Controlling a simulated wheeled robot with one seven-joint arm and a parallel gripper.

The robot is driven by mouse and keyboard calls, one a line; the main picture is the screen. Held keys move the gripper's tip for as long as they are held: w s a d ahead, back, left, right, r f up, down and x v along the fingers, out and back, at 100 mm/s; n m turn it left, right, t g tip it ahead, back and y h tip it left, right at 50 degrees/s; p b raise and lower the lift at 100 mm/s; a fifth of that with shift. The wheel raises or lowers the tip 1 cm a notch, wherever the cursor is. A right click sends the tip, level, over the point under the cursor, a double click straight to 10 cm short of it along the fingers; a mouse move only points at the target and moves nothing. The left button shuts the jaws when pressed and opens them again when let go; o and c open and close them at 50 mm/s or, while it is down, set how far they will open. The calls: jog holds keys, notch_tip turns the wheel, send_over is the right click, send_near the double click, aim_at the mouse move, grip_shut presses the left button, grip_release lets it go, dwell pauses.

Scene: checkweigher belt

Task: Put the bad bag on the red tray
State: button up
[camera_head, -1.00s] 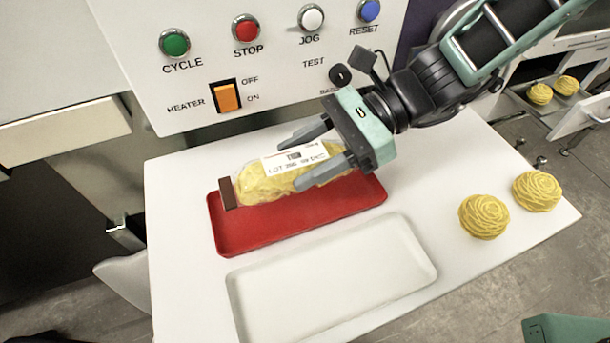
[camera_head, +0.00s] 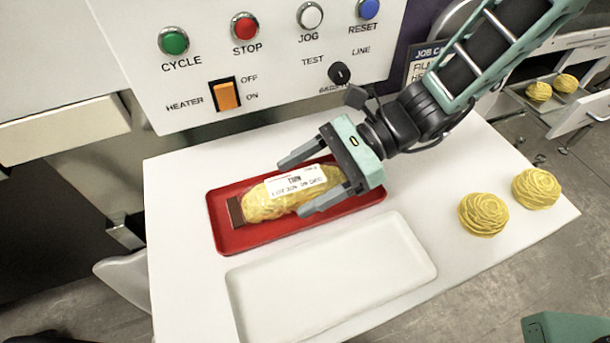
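The bag (camera_head: 262,208) is clear, filled with yellow pasta, with a white printed label and a brown end strip. It lies lengthwise in the red tray (camera_head: 325,221), its brown end near the tray's left side. My gripper (camera_head: 290,188) is over the bag's right part, with one finger on each side. The fingers look apart from the bag, with red tray showing between the far finger and the bag. The gripper is open. The bag's right end is partly hidden by the gripper.
An empty white tray (camera_head: 340,280) lies in front of the red tray. Two yellow pasta nests (camera_head: 483,214) (camera_head: 536,189) sit on the white table at right. A control panel (camera_head: 290,75) with buttons and switches stands behind. An open drawer with more nests is at far right.

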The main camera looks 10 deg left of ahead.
jog(key=shift+r, duration=0.2)
jog(key=v, duration=1.2)
jog(key=s+d+n+h, duration=0.1)
jog(key=s+n+h, duration=0.1)
jog(key=s, duration=0.1)
jog(key=s+d+n+h, duration=0.1)
jog(key=s+n+h, duration=0.1)
jog(key=s+n, duration=0.1)
jog(key=s+d+n+h, duration=0.1)
jog(key=s+n+h, duration=0.1)
jog(key=s+n, duration=0.1)
jog(key=shift+s+d+r+t+h, duration=0.2)
jog(key=shift+d+t+h, duration=0.1)
jog(key=shift+d+t, duration=0.1)
jog(key=s+d+n+t+h, duration=0.1)
jog(key=n, duration=0.1)
jog(key=d+n+t+h, duration=0.1)
jog(key=n, duration=0.1)
jog(key=s+d+n+t+h, duration=0.1)
jog(key=n, duration=0.1)
jog(key=shift+s+d, duration=0.3)
jog(key=shift+d, duration=0.1)
jog(key=d+n+t, duration=0.1)
jog(key=d+n+t+h, duration=0.1)
jog(key=n, duration=0.1)
jog(key=n+t, duration=0.1)
jog(key=n, duration=0.1)
jog(key=shift+s+d+r, duration=0.1)
jog(key=shift+d+r, duration=0.25)
jog(key=shift+d, duration=0.05)
